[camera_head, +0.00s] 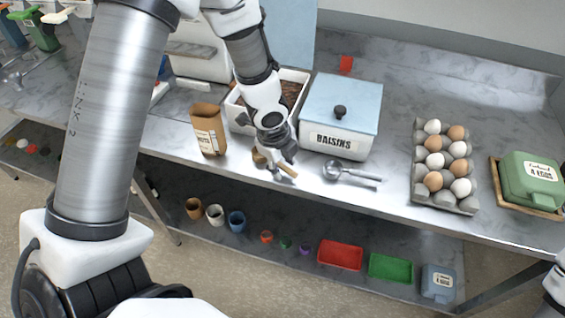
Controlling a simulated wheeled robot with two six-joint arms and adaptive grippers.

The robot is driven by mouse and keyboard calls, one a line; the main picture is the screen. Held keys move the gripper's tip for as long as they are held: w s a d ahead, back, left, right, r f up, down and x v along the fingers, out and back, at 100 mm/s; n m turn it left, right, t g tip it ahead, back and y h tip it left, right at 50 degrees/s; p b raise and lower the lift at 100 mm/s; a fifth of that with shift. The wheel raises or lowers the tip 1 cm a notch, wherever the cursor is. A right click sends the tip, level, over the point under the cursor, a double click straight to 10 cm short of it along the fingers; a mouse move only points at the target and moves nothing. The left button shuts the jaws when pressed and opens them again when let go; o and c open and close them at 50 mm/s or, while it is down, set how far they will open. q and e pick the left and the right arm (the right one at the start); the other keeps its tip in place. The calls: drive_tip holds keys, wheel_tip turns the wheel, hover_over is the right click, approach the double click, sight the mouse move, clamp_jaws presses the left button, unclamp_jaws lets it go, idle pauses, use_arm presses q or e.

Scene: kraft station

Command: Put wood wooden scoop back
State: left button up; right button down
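The wooden scoop (288,170) is a small light-brown piece near the front edge of the metal table. Its handle sticks out to the right below my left gripper (274,172), and its round end shows on the left. My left gripper points down right at the scoop and covers its middle. Whether the fingers are closed on it or only around it, I cannot tell. Behind it stands an open white bin (240,112) with brown contents, partly hidden by my arm.
A brown paper bag (208,130) stands left of the gripper. A lidded raisins box (336,133) stands close on the right, with a metal scoop (345,172) before it. An egg tray (420,185) and green egg carton (531,180) are further right. Cups and trays fill the lower shelf.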

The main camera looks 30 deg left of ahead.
use_arm(q)
drive_tip(key=p+v, duration=0.7)
drive_tip(key=v, duration=0.5)
drive_tip(key=s+d+f+n+g, duration=0.1)
drive_tip(key=s+f+n, duration=0.8)
drive_tip(key=f, duration=0.3)
drive_tip(key=s+f+n+g, duration=0.1)
drive_tip(key=s+f+n, duration=0.9)
drive_tip(key=f+n, duration=0.1)
drive_tip(key=shift+d+f, duration=0.35)
drive_tip(key=shift+f, duration=0.15)
